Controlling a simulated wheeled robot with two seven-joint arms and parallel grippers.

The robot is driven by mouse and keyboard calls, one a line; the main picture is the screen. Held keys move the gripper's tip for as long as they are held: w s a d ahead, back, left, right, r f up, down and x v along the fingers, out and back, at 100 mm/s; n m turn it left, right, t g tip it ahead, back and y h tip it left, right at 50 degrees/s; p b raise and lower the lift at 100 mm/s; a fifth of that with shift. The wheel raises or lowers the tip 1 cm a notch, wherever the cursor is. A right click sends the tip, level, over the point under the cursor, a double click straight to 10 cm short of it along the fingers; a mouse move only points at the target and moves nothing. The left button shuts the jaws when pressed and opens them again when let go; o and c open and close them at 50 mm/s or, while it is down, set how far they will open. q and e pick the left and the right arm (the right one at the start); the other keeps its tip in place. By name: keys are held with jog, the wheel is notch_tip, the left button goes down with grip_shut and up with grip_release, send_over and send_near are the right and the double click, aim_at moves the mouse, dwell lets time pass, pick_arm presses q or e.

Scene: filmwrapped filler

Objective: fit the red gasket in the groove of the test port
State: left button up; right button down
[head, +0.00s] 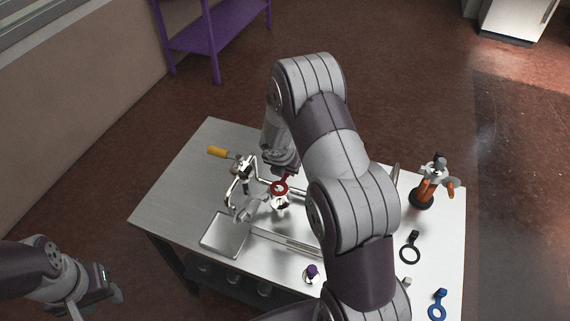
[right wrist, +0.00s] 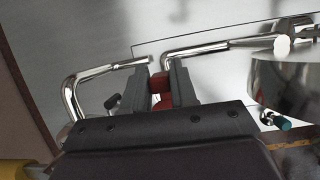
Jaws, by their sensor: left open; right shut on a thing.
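The red gasket (head: 287,178), a ring with a tab, is at the middle of the table in the head view. My right gripper (right wrist: 162,82) is shut on its tab; in the right wrist view only a small red part shows between the fingers. The ring appears over or on a pale metal fitting (head: 280,204), possibly the test port. I cannot tell whether the ring touches it, and the groove is hidden. My left gripper (head: 104,291) is open and empty, off the table at the lower left.
Bent chrome pipes (head: 233,188) stand beside the gasket. A shallow metal tray (head: 222,250), a yellow-handled tool (head: 216,152), a purple-topped item (head: 312,271), a black ring (head: 410,262), a blue ring (head: 436,314) and an orange-and-black device (head: 426,188) share the table (head: 165,203).

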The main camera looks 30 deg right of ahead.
jog(key=shift+r, duration=0.1)
jog(key=shift+w+d+p, duration=0.1)
jog(key=shift+w+p, duration=0.2)
jog(key=shift+p, duration=0.1)
notch_tip(320, 180, down, 5)
jog(key=b, duration=0.3)
jog(key=shift+d+r, duration=0.1)
jog(key=shift+r, duration=0.1)
jog(key=shift+f+b, duration=0.15)
jog(key=shift+b, duration=0.25)
